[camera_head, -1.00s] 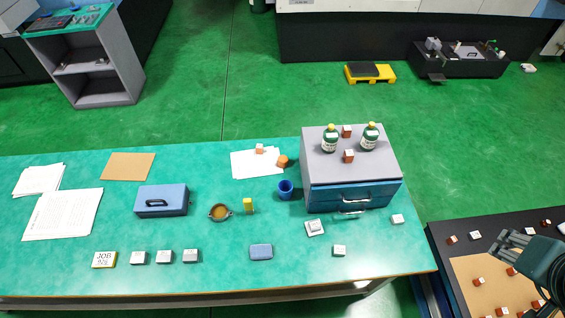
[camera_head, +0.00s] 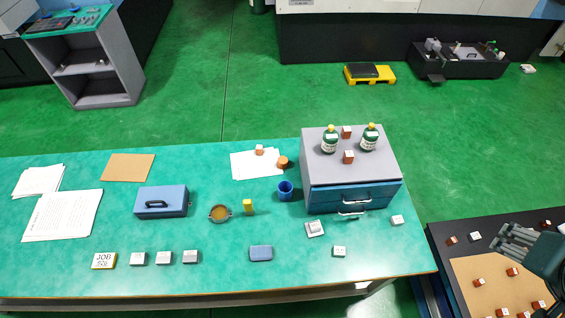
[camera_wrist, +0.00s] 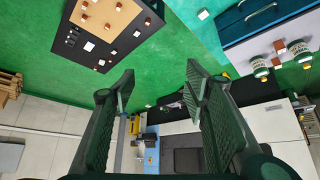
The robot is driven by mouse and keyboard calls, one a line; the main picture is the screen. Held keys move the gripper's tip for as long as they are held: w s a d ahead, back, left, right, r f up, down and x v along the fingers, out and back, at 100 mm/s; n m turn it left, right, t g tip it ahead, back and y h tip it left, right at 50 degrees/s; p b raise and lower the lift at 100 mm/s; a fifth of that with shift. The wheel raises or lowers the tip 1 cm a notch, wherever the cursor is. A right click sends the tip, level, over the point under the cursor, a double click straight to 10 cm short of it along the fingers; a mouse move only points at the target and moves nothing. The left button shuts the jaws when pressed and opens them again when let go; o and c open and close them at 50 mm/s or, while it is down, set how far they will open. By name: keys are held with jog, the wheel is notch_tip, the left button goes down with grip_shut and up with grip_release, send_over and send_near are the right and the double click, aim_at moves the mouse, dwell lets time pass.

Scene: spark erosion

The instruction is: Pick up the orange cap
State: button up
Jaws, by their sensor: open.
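A small orange-brown round piece, which looks like the orange cap (camera_head: 282,162), lies at the right edge of the white papers on the green table, left of the drawer cabinet. It is too small for me to see its exact shape. My gripper (camera_head: 514,240) is at the far right of the head view, above the dark board with the tan panel, well away from the cap. In the wrist view its two fingers (camera_wrist: 160,82) are spread apart with nothing between them. I cannot make out the cap in the wrist view.
A small orange-and-white block (camera_head: 259,150) lies on the papers (camera_head: 243,168) near the cap. A blue cup (camera_head: 286,190) stands just below it. The grey drawer cabinet (camera_head: 352,197) carries two green bottles (camera_head: 329,142). A blue box (camera_head: 162,201) stands farther left.

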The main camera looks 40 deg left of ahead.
jog(key=w+a+r+n+g+y+b, duration=0.1)
jog(key=w+a+r+n+b, duration=0.1)
jog(key=w+a+r+n, duration=0.35)
jog(key=w+a+r+n+g+b, duration=0.1)
jog(key=w+a+r+n+g, duration=0.15)
jog(key=w+a+r, duration=0.65)
jog(key=w+a+f+n+b, duration=0.1)
jog(key=w+a+n, duration=0.15)
jog(key=a, duration=0.75)
jog(key=w+a+f+n+b, duration=0.1)
jog(key=w+a+n+b, duration=0.15)
jog(key=a, duration=0.75)
jog(key=n+g+h+b, duration=0.2)
jog(key=n+g+b, duration=0.1)
jog(key=n, duration=0.9)
send_over(282, 159)
jog(key=f, duration=5.3)
jog(key=shift+s+a, duration=0.2)
jog(key=shift+s, duration=0.05)
jog(key=shift+f, duration=0.1)
jog(key=shift+d+f+b, duration=0.1)
jog(key=shift+f+b, duration=0.2)
jog(key=shift+f, duration=0.9)
